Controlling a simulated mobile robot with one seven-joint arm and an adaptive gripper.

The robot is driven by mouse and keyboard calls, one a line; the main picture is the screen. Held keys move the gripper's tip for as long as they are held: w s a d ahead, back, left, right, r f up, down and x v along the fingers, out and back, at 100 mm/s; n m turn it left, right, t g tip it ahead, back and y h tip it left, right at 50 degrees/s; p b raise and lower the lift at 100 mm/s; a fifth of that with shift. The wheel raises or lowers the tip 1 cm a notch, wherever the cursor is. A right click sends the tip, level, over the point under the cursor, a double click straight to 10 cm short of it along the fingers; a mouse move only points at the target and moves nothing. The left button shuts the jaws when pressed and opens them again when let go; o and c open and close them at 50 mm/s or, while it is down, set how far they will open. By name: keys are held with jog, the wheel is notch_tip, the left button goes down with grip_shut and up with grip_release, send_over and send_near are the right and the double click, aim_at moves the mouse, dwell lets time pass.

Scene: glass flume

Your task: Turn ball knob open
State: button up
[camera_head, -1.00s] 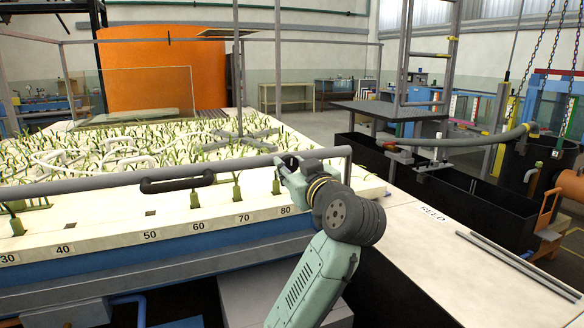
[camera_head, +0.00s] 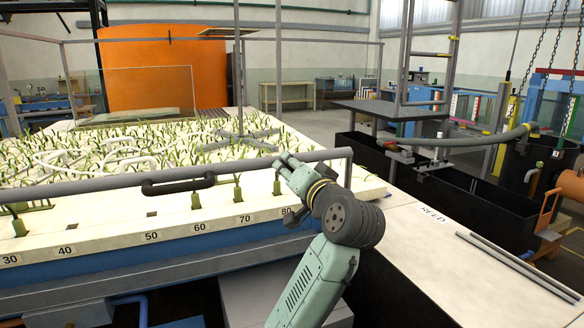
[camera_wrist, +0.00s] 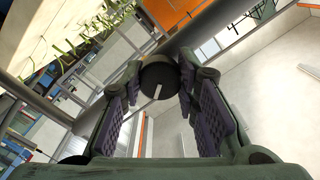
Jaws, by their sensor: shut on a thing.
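A dark round knob (camera_wrist: 158,76) with a white line on its face sits between the fingers in the wrist view, close to a grey pipe-like rail. The white line runs slanted. My gripper (camera_wrist: 160,84) is shut on the knob, one purple-padded finger on each side. In the head view my gripper (camera_head: 285,163) is at the grey front rail, near its right end. The knob is hidden there behind my gripper and wrist.
The grey rail (camera_head: 110,183) runs along the front of a pale, numbered bed (camera_head: 110,226) with green plants. A black handle (camera_head: 178,186) hangs on it to the left. A white tabletop (camera_head: 450,250) with two grey rods lies right of my arm.

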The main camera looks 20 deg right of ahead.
jog(key=m, duration=0.6)
jog(key=shift+r+m, duration=0.15)
jog(key=shift+m, duration=0.15)
dwell(0.3)
jog(key=o, duration=1.2)
jog(key=shift+c, duration=0.2)
jog(key=s, duration=1.2)
jog(key=shift+d, duration=0.2)
